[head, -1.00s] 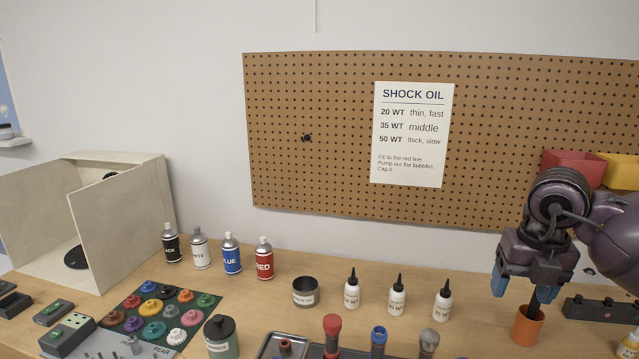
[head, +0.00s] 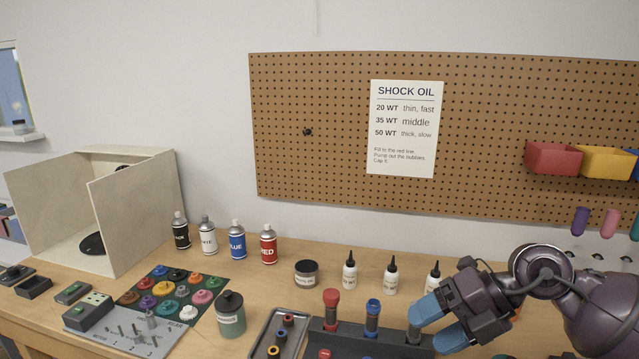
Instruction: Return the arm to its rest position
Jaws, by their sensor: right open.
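My right gripper (head: 431,328) is at the lower right in the head view, with blue fingertips pointing down and left. Its fingers are apart and I see nothing between them. It is over the right end of a dark rack (head: 340,338) holding a red-topped shock (head: 331,308) and a blue-topped shock (head: 372,317). The gripper partly covers the grey-topped one beside them. My right arm (head: 545,268) comes in from the right and hides the bench behind it. My left gripper is not in view.
Three white oil bottles (head: 390,276) stand behind the rack, the rightmost close to my gripper. A metal tray (head: 262,336) lies left of the rack. Several spray cans (head: 237,241) stand further back. Red (head: 553,158) and yellow (head: 606,163) bins hang on the pegboard (head: 480,130).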

